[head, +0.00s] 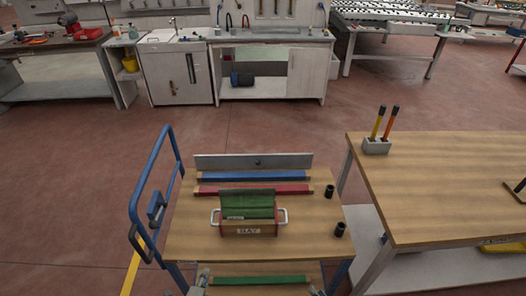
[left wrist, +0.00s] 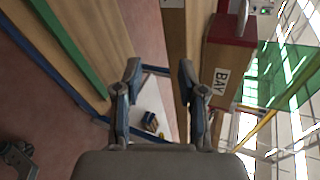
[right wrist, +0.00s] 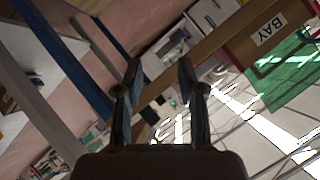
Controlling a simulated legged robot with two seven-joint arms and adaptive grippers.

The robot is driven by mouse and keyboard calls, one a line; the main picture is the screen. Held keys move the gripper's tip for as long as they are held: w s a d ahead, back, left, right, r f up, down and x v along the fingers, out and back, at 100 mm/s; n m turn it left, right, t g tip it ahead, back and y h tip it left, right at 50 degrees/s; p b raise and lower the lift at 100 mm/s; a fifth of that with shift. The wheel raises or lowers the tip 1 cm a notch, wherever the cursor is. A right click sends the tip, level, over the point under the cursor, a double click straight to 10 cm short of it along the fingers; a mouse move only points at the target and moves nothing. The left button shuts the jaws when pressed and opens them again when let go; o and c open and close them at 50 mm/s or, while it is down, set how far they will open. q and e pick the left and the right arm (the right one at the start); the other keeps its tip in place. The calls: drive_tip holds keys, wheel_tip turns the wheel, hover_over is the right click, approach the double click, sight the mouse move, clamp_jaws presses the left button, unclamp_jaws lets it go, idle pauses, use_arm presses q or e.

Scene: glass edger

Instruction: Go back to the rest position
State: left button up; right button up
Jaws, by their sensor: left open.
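My left gripper (left wrist: 160,76) is open and empty in the left wrist view, its two fingers apart. My right gripper (right wrist: 159,76) is also open and empty in the right wrist view. In the head view, only small parts of what look like the grippers show at the bottom edge, in front of the cart. A wooden box marked BAY (head: 249,231) with metal side handles stands on the cart's top, holding green sheets (head: 250,207). The box also shows in the left wrist view (left wrist: 221,75) and the right wrist view (right wrist: 258,38). Neither gripper touches it.
The wooden-topped cart (head: 190,240) has a blue handle frame (head: 137,200) at left. Blue (head: 255,177) and red (head: 255,189) strips lie behind the box, and two black cups (head: 340,229) at right. A workbench (head: 430,180) stands close at right. Floor at left is clear.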

use_arm(q)
drive_tip(key=s+a+f+n+g+y+p, duration=0.1)
drive_tip(key=s+a+f+n+g+y, duration=0.15)
drive_tip(key=s+f+n+g, duration=0.7)
drive_tip(key=s+d+f+n+g+h, duration=0.1)
drive_tip(key=s+d+f+n+g, duration=0.1)
drive_tip(key=s+f+n, duration=0.7)
drive_tip(key=s+d+f+p, duration=0.1)
drive_tip(key=s+f, duration=0.6)
drive_tip(key=s, duration=0.3)
drive_tip(key=shift+s, duration=0.3)
use_arm(e)
drive_tip(key=s+d+f+n+g+h, duration=0.1)
drive_tip(key=s+f+g, duration=0.4)
drive_tip(key=s+f, duration=0.7)
drive_tip(key=s+d+f+n+g+h, duration=0.1)
drive_tip(key=s+f+n+g, duration=0.4)
drive_tip(key=s+f, duration=0.7)
drive_tip(key=shift+f+n+h, duration=0.25)
drive_tip(key=shift+n+h, duration=0.35)
drive_tip(key=shift+h, duration=0.3)
use_arm(q)
drive_tip(key=shift+f, duration=0.1)
drive_tip(key=shift+a, duration=0.2)
use_arm(e)
drive_tip(key=shift+a, duration=0.1)
